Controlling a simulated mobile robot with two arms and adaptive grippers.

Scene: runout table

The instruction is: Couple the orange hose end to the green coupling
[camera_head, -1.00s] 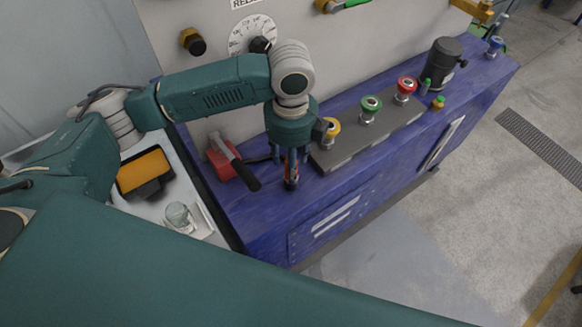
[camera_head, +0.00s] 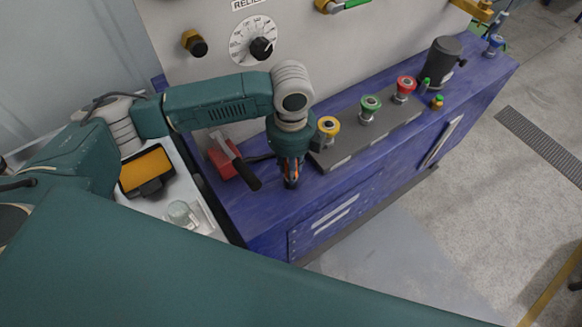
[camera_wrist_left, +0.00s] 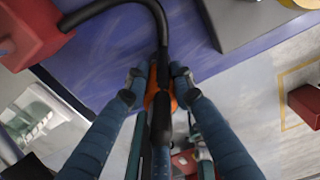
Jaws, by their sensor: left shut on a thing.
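My left gripper (camera_head: 291,181) is shut on the orange hose end (camera_wrist_left: 153,92) just above the front part of the blue bench top. In the left wrist view my two fingers (camera_wrist_left: 160,88) flank the orange piece, and a black hose (camera_wrist_left: 150,8) curves from it toward a red block. The green coupling (camera_head: 371,103) stands upright in the middle of a grey plate, to the right of my gripper and apart from it. In the head view the fingers hide most of the hose end. My right gripper is not in view.
A yellow coupling (camera_head: 328,126) stands close to my left gripper and a red coupling (camera_head: 405,85) stands beyond the green one. A red block with a black lever (camera_head: 237,160) sits left of the gripper. A black cylinder (camera_head: 440,62) stands farther right.

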